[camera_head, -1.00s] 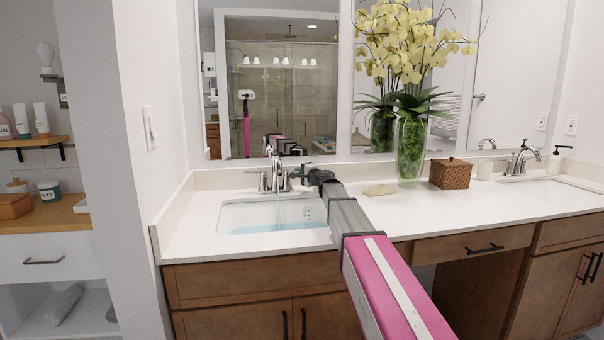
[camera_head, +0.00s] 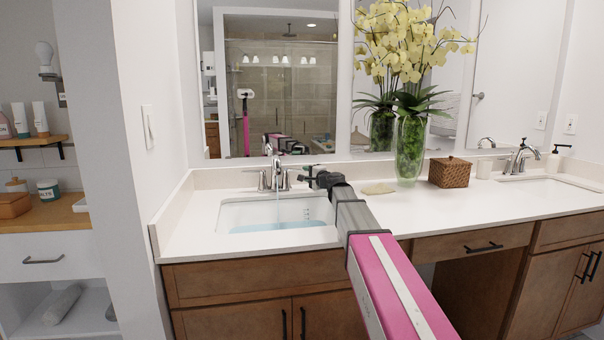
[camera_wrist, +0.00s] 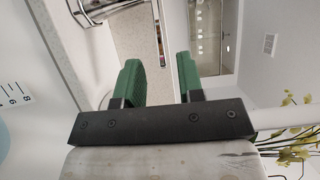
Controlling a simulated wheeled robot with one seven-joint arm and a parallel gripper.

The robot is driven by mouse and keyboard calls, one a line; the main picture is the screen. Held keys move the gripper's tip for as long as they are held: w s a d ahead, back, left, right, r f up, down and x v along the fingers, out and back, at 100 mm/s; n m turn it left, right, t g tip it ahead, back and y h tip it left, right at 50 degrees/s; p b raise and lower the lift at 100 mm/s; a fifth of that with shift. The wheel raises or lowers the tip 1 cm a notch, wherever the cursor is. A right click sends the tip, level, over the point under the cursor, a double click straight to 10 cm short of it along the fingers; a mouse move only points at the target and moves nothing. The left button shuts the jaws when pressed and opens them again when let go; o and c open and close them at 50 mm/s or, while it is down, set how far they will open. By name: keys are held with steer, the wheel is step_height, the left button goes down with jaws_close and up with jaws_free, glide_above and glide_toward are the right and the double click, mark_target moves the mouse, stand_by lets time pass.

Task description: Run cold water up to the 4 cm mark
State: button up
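The left sink basin (camera_head: 232,215) holds pale blue water (camera_head: 285,226). A thin stream appears to fall from the chrome faucet (camera_head: 269,153) into it. The faucet has a left handle (camera_head: 263,181) and a right handle (camera_head: 286,180). A dark scale (camera_head: 307,213) is on the basin wall; in the wrist view its upper figures (camera_wrist: 15,97) show, but the mark at the waterline is not readable. My gripper (camera_head: 306,176) is just right of the right handle, apart from it. In the wrist view its green fingers (camera_wrist: 161,78) are apart with nothing between them.
A soap dish (camera_head: 378,188), a glass vase of yellow orchids (camera_head: 409,150) and a woven box (camera_head: 449,172) stand on the counter right of my arm. A mirror (camera_head: 280,90) is behind the faucet, and a wall (camera_head: 150,190) closes the left side. A second faucet (camera_head: 521,160) is far right.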

steer(key=v, duration=0.5)
stand_by(7.5)
